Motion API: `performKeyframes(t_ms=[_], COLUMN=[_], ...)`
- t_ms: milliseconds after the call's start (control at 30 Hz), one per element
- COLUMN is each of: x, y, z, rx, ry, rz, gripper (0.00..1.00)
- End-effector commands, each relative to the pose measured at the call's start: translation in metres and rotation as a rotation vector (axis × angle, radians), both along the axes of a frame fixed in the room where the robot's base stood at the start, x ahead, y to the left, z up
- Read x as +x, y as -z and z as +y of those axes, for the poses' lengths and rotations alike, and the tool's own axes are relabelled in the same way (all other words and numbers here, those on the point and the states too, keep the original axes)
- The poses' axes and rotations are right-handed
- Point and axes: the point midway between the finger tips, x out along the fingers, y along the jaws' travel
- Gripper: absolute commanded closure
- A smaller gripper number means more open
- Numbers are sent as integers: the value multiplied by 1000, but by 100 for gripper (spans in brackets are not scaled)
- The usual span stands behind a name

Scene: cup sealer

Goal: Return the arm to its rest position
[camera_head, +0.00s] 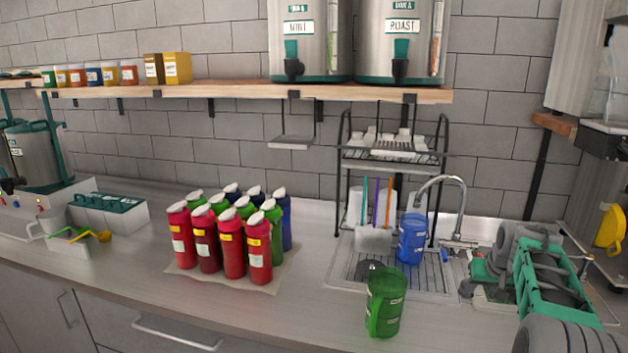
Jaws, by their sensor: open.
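My arm, in grey and green, is folded at the right edge of the head view. Its end, my gripper (480,289), appears low over the counter just right of the sink. It is open, and I see nothing held in it. The fingertips are small and partly hidden by my own arm links. A green cup (384,302) stands on the counter's front part, left of the gripper and apart from it. A blue cup (411,239) stands at the sink drainer, also apart from the gripper.
A faucet (455,205) and black rack (392,157) stand behind the sink (345,272). Several red, green and blue bottles (231,242) stand on a mat at centre left. Dispensers (300,45) stand on the shelf (225,93). The counter's front left is clear.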

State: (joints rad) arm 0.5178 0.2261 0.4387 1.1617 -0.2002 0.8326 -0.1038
Motion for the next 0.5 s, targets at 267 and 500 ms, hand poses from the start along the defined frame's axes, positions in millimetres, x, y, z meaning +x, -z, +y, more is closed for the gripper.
performKeyframes(t_ms=[267, 500], x=[-26, -87], y=[-27, -48], z=[62, 151], rx=[4, 9], ry=[-37, -99], rz=[12, 37], gripper=[53, 53])
